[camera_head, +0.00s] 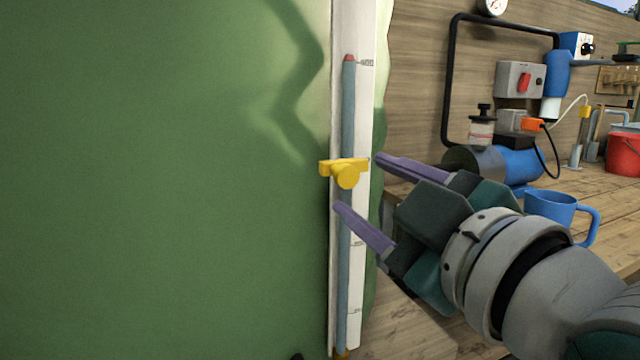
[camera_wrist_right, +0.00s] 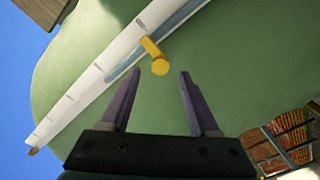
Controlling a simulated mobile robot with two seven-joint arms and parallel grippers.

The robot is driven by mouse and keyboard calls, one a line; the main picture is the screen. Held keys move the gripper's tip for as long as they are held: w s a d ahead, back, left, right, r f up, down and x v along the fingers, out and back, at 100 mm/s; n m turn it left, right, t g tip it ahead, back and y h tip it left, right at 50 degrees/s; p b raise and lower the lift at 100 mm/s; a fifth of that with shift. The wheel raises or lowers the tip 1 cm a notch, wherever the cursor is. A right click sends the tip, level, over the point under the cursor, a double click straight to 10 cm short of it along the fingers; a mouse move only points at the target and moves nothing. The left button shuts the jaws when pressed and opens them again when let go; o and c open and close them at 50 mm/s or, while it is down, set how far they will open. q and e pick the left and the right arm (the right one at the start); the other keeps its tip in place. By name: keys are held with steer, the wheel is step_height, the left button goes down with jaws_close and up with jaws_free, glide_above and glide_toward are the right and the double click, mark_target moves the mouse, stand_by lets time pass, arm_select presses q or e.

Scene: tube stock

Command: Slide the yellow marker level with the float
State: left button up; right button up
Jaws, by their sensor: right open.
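The yellow marker (camera_head: 345,171) sits on a white scale strip (camera_head: 361,100) beside a blue-grey tube (camera_head: 348,120), around its middle height. A small red piece at the tube's top, seemingly the float (camera_head: 349,58), is level with an upper scale mark, well above the marker. My right gripper (camera_head: 358,182) is open and empty, its purple fingers pointing at the marker. In the right wrist view the marker's round knob (camera_wrist_right: 160,67) shows near the gap between the fingertips (camera_wrist_right: 160,73); whether they touch it I cannot tell. My left gripper is not in view.
A large green tank (camera_head: 170,180) fills the left, behind the scale. On the right, a wooden bench (camera_head: 600,190) holds a blue jug (camera_head: 556,212), a red bucket (camera_head: 624,153) and a blue motor-like machine (camera_head: 515,163). The jug appears close beside my right arm in the head view.

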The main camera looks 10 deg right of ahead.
mark_target(349, 177)
steer(key=x, duration=0.5)
steer(key=shift+w+b, duration=0.15)
steer(key=shift+b, duration=0.25)
jaws_close()
stand_by(1.0)
